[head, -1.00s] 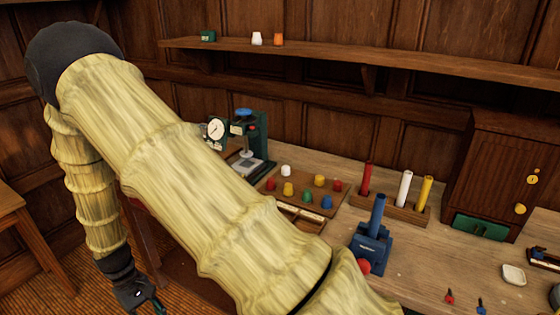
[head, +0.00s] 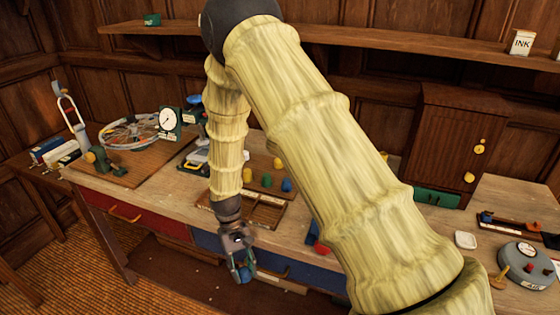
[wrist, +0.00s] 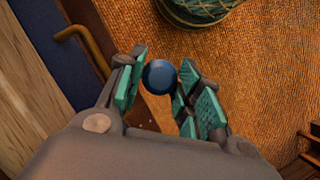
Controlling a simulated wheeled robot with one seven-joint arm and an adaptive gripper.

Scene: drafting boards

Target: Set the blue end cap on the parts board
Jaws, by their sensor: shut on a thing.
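My gripper (head: 242,272) is shut on the blue end cap (head: 245,275), low in front of the bench, below the top's front edge. In the wrist view the blue cap (wrist: 159,77) shows as a dark blue round face between the teal finger pads. The parts board (head: 276,192) lies on the bench behind and above my gripper, partly hidden by my arm. On it I see a yellow cap (head: 247,175), a green cap (head: 266,180), another blue cap (head: 287,185) and a yellow cap farther back (head: 277,163).
A compartment tray (head: 264,210) lies before the board. Blue drawers (head: 215,244) and a red drawer (head: 135,216) with handles front the bench. A dial gauge (head: 168,120) stands left of my arm. A blue stand (head: 312,232) with a red knob is partly behind my arm.

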